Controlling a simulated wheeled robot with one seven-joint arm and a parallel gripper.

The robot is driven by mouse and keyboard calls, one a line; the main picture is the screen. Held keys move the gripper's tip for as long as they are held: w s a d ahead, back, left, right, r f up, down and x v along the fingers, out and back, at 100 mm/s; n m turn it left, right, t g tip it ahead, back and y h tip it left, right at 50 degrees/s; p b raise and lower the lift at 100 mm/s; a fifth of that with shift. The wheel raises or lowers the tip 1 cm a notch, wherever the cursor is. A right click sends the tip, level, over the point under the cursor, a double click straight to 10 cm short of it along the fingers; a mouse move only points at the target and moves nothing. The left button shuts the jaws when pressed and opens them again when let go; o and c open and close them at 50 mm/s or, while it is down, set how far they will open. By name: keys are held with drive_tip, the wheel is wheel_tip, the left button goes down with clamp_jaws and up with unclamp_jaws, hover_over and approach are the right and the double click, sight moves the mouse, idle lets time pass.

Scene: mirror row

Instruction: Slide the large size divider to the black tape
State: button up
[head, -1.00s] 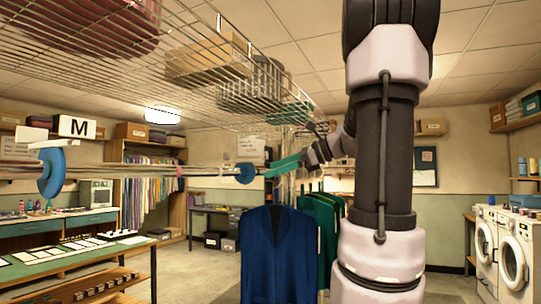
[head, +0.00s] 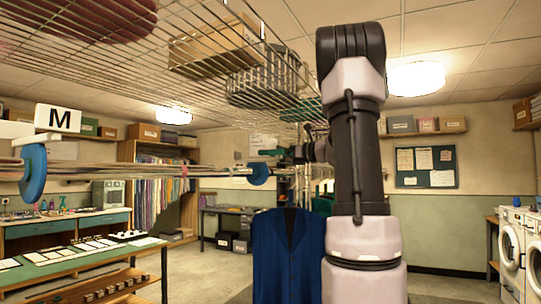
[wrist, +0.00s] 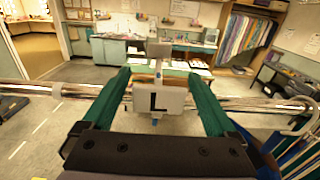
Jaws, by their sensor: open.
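The large size divider shows in the wrist view as a white card with a black L (wrist: 158,101), in front of the metal rail (wrist: 250,104). In the head view, a blue disc (head: 260,173) on the rail is near my gripper (head: 275,152); its lettering cannot be seen there. In the wrist view my gripper (wrist: 157,73) is open, with one green finger on each side of the L card. I cannot tell whether either finger touches it. I cannot make out the black tape in either view.
A blue jacket (head: 288,255) hangs beside my arm. A wire shelf (head: 215,60) with boxes runs above the rail. A worktable (head: 80,257) and washing machines (head: 517,252) stand at the sides.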

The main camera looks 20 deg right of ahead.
drive_tip(key=shift+w+a, duration=0.25)
clamp_jaws()
drive_tip(key=w+d, duration=0.5)
drive_tip(key=d, duration=0.2)
drive_tip(key=shift+w, duration=0.25)
unclamp_jaws()
drive_tip(key=shift+d, duration=0.1)
